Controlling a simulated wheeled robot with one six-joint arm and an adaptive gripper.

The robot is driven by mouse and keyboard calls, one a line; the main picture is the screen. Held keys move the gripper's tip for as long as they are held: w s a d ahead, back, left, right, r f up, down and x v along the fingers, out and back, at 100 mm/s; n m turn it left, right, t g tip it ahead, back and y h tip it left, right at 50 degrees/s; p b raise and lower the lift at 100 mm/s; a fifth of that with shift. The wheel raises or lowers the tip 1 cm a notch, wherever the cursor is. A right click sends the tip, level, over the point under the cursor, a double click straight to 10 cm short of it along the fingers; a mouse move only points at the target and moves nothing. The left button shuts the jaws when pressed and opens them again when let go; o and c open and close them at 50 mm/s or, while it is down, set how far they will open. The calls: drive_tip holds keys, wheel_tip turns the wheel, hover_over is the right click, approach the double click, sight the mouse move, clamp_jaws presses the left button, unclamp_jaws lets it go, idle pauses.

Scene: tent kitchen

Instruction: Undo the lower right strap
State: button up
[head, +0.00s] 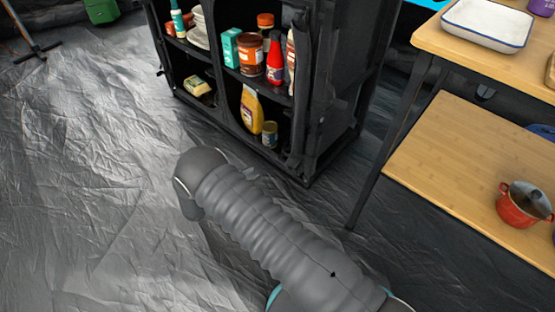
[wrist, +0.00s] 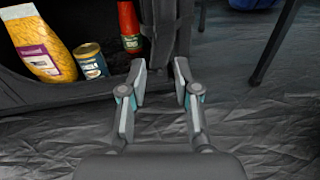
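The black fabric cabinet (head: 225,92) stands open on the floor in the head view. A dark rolled fabric flap (head: 304,85) runs down its right front edge. In the wrist view the dark upright flap or post (wrist: 163,42) is just beyond my gripper (wrist: 160,72). My gripper's two fingers are apart, one toward each side of that upright, with nothing seen between them. I cannot tell whether they touch it. The lower right strap does not stand out from the black fabric in either view. My gripper is hidden in the head view, where my arm shows.
The cabinet's lower shelf holds a yellow pack (wrist: 45,50) and a small can (wrist: 91,60); a red bottle (wrist: 130,27) is close left of the upright. A wooden table (head: 440,165) with a red pot (head: 522,208) stands right. Grey floor (head: 80,180) is clear at left.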

sight(287, 153)
drive_tip(key=shift+n+t, duration=0.4)
drive_tip(key=shift+t, duration=0.1)
drive_tip(key=x, duration=0.4)
drive_tip(key=f+x, duration=0.1)
drive_tip(key=x, duration=0.8)
drive_tip(key=shift+w+a+f, duration=0.15)
drive_tip(key=shift+a+f, duration=0.05)
drive_tip(key=shift+f, duration=0.15)
clamp_jaws()
